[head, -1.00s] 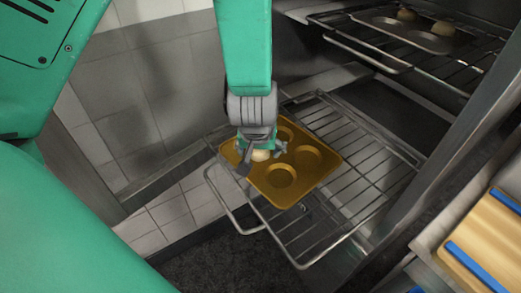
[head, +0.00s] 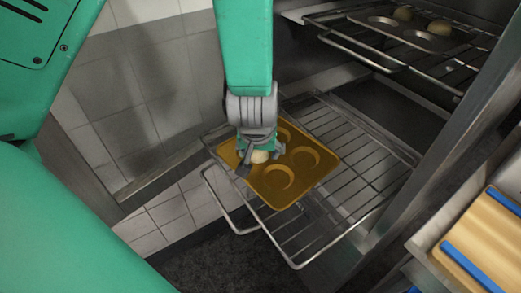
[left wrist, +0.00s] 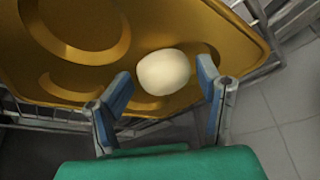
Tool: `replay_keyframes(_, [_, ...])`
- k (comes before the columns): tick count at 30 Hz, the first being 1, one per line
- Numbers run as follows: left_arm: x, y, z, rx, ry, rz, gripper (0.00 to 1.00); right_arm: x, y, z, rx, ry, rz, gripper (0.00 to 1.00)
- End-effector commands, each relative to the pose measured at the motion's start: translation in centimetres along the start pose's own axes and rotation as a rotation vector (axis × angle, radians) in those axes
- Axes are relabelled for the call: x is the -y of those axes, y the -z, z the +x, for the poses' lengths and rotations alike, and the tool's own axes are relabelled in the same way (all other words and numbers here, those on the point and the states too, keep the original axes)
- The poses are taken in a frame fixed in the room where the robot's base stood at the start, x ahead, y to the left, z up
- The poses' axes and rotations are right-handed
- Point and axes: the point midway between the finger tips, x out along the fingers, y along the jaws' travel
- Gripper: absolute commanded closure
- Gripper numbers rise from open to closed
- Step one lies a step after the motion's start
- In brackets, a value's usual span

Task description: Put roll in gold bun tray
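The gold bun tray (head: 306,183) lies on a pulled-out wire oven rack and has several round wells. The pale round roll (head: 260,157) is at the tray's left well; in the left wrist view the roll (left wrist: 164,73) appears to rest in that well, whose rim curves beside it. My left gripper (head: 260,155) is above this well. In the left wrist view its two fingers (left wrist: 165,82) are apart on either side of the roll, with a gap on each side. The other wells that show are empty. My right gripper is not in view.
The wire rack (head: 365,165) extends from the oven, bare to the tray's right. A higher rack holds a grey tray (head: 385,27) with several rolls. A wooden board (head: 490,240) with blue strips lies at lower right. Tiled wall (head: 150,90) stands at left.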

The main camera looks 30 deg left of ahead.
Motion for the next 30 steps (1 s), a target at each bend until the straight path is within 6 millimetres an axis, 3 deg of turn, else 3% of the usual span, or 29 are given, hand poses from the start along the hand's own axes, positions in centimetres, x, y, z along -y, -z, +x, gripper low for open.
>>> replay_keyframes(9, [0.0,0.3,-6.8,-0.009,-0.003,0.001,0.41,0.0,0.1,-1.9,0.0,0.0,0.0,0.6])
replay_keyframes(15, [-0.1,0.5,-10.1,-0.012,-0.004,0.002,0.41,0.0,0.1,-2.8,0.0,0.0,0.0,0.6])
replay_keyframes(21, [-0.1,0.3,-11.4,-0.01,-0.003,0.003,0.41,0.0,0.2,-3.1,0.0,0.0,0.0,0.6])
replay_keyframes(30, [-0.2,0.3,-11.5,-0.011,-0.003,0.002,0.41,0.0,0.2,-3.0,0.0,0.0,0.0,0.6])
